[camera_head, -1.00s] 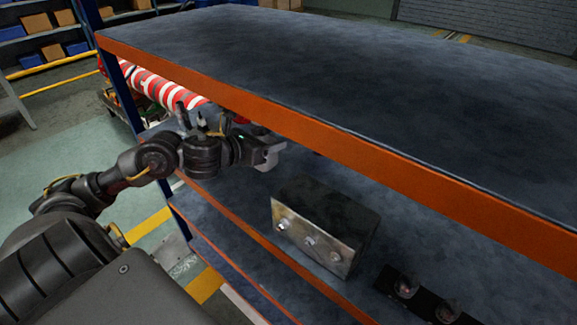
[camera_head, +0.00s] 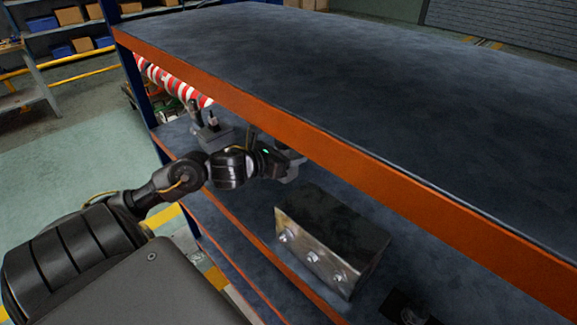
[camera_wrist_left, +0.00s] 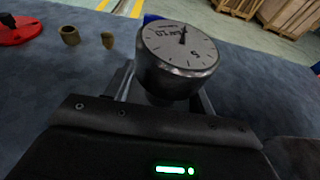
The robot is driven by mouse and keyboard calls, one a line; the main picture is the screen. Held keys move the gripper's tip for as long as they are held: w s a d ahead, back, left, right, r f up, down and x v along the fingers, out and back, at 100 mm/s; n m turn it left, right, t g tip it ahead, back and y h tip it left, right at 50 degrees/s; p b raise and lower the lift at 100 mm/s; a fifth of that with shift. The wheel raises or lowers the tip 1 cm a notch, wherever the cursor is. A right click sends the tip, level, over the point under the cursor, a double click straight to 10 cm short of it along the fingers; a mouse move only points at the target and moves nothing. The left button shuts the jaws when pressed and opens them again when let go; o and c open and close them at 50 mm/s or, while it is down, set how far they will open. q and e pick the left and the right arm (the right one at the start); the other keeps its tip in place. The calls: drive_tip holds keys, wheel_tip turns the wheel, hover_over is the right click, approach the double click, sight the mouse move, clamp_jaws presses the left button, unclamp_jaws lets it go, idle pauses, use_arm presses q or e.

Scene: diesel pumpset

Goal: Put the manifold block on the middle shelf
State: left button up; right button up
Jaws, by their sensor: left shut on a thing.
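A metal block with three round fittings on its front, which looks like the manifold block (camera_head: 330,240), lies on the shelf below the top board. My left gripper (camera_head: 291,163) is under the front edge of the top board, behind and left of that block and apart from it. It is shut on a round pressure gauge (camera_wrist_left: 182,45) with a white dial, seen close up in the left wrist view. In the head view the gauge and fingers are partly hidden by the board edge. My right gripper is not in view.
The orange-edged top board (camera_head: 350,80) overhangs the middle shelf. A grey part with dark upright fittings (camera_head: 212,130) stands beyond my left arm. Dark parts (camera_head: 405,308) lie near right. The wrist view shows two small brass-coloured fittings (camera_wrist_left: 70,35) and a red-based item (camera_wrist_left: 18,30).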

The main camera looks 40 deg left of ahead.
use_arm(q)
drive_tip(key=shift+f, duration=2)
drive_tip(key=shift+b, duration=0.3)
drive_tip(key=shift+f, duration=0.15)
drive_tip(key=o, duration=1.4)
drive_tip(key=shift+s, duration=0.1)
drive_tip(key=shift+c, duration=0.2)
drive_tip(key=shift+s, duration=0.1)
